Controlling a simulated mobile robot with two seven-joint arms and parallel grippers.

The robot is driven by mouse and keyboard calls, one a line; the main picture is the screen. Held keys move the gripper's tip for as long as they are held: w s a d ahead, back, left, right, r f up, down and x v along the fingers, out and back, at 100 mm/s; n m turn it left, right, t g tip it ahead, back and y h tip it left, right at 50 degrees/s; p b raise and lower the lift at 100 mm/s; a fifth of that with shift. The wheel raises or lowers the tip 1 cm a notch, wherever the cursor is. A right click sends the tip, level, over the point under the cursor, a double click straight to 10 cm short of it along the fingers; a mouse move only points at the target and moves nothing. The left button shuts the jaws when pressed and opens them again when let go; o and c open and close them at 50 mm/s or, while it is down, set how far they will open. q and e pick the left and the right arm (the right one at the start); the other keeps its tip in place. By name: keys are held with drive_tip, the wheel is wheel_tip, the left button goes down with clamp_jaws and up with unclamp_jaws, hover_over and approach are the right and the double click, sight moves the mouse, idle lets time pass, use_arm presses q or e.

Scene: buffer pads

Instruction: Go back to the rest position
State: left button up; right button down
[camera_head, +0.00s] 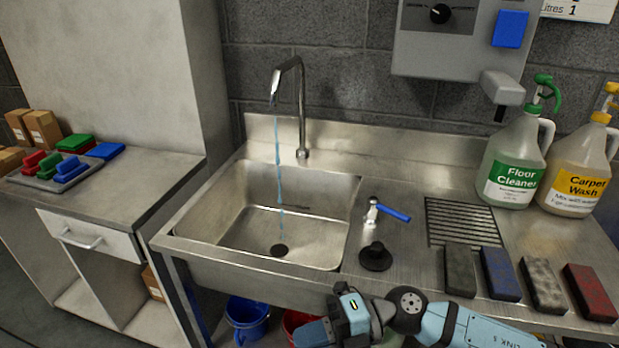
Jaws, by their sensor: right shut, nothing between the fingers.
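My right gripper (320,331) is at the bottom edge of the view, in front of the sink unit's front edge and low. It is shut with nothing between its fingers. My right arm comes in from the lower right. The gripper is apart from the pads and the sink. My left gripper is not in view. Several buffer pads stand in a row on the right of the steel counter: a dark grey one (460,271), a blue one (500,274), a lighter grey one (543,286) and a red one (590,292).
Water runs from the tap (298,100) into the sink (215,225). Floor Cleaner (514,165) and Carpet Wash (577,170) bottles stand behind. A tray (35,183) holds coloured pads. A blue bucket (246,318) sits below.

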drive_tip(key=w+d+f+m+t+h, duration=0.2)
drive_tip(key=d+f+m+t, duration=0.2)
drive_tip(key=d+m+t, duration=0.45)
drive_tip(key=w+d+f+m+t+h, duration=0.2)
drive_tip(key=d+f+m+t, duration=0.35)
drive_tip(key=m+t, duration=0.5)
drive_tip(key=s+d+f+m+g+h, duration=0.5)
drive_tip(key=s+d+f+m+h, duration=0.6)
drive_tip(key=d+f, duration=0.5)
drive_tip(key=a+r+m+y, duration=0.2)
drive_tip(key=a+r+m, duration=0.15)
drive_tip(key=a, duration=0.75)
use_arm(q)
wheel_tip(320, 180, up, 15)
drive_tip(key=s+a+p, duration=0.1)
drive_tip(key=p, duration=1.9)
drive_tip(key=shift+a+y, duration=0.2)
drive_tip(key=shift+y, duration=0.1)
use_arm(e)
wheel_tip(320, 180, up, 15)
drive_tip(key=t, duration=0.1)
drive_tip(key=shift+s+d+r, duration=0.15)
drive_tip(key=shift+d, duration=0.3)
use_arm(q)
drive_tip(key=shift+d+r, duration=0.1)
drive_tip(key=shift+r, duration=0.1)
use_arm(e)
drive_tip(key=shift+m, duration=0.25)
